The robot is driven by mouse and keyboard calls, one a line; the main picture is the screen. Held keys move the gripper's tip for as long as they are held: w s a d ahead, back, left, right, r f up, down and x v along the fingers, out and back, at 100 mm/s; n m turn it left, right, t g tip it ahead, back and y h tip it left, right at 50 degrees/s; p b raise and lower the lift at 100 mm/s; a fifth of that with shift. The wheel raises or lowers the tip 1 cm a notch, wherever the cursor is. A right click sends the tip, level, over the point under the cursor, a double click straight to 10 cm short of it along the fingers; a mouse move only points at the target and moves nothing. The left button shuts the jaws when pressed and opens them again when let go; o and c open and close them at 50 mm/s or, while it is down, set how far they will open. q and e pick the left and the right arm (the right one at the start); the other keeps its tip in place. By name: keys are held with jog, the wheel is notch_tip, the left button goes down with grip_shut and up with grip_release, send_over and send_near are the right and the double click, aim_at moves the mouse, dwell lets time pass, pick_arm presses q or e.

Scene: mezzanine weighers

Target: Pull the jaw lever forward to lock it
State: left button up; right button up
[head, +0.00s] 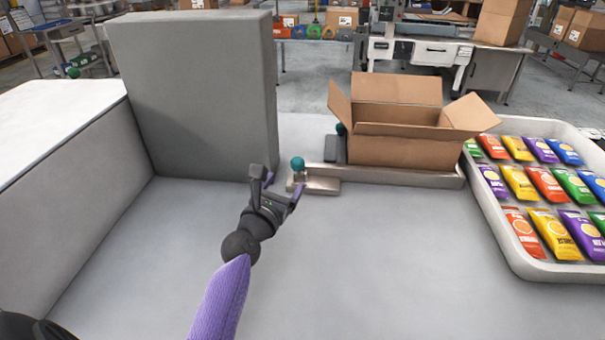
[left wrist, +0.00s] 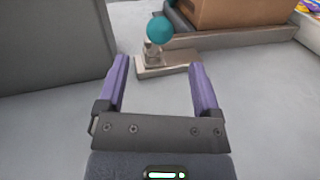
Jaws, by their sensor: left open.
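The jaw lever shows as a teal ball knob (head: 297,163) on a short post over a small metal base, at the left end of a metal fixture (head: 400,177). My left gripper (head: 283,190) is open and empty, just left of and in front of the knob in the head view. In the left wrist view the knob (left wrist: 159,30) stands beyond the open fingertips (left wrist: 157,62), roughly between their lines and apart from them. My right gripper is not in view.
An open cardboard box (head: 400,145) sits on the fixture, with a dark jaw block (head: 335,150) at its left. A tray (head: 520,262) of colourful packets is at right. A tall grey panel (head: 195,95) stands behind left. The front table surface is clear.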

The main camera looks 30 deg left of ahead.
aim_at(295, 170)
pick_arm(q)
jog(key=b+x, duration=0.4)
jog(key=x, duration=0.5)
jog(key=shift+d+f, duration=0.1)
jog(key=shift+f, duration=0.05)
jog(key=shift+w, duration=0.4)
grip_shut()
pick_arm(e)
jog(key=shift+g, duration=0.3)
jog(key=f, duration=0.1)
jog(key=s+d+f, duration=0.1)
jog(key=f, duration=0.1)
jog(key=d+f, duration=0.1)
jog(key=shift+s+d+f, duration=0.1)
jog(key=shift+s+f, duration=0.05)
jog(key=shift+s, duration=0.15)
